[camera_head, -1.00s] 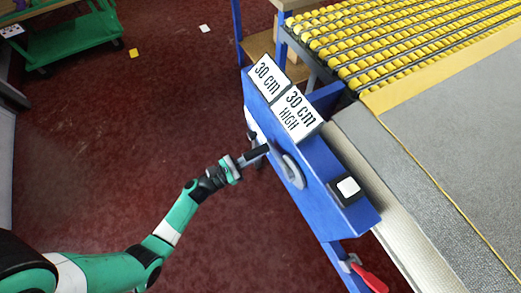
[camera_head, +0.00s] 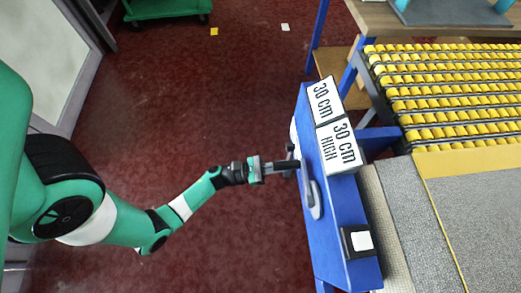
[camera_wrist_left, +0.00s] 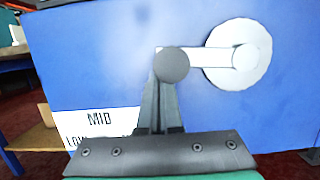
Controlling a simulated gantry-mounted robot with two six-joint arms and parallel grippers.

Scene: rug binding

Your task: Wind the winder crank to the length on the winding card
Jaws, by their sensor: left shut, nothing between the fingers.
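The blue winder panel (camera_head: 335,215) stands right of centre in the head view. In the left wrist view its blue face (camera_wrist_left: 110,45) carries a round white hub (camera_wrist_left: 260,75), a light crank arm (camera_wrist_left: 205,56) pointing left, and a dark round crank knob (camera_wrist_left: 172,64). My left gripper (camera_head: 292,165) is at the panel's left face; its fingers (camera_wrist_left: 160,105) are shut and empty, tips at the knob's lower edge in the picture. I cannot tell whether they touch. Two white cards on top read "30 cm" (camera_head: 324,100) and "30 cm HIGH" (camera_head: 340,146). My right gripper is out of view.
A white label (camera_wrist_left: 98,120) reading "MID" and "LOW", partly hidden, is on the panel face. Yellow rollers (camera_head: 450,95) and grey rug (camera_head: 485,215) lie right.

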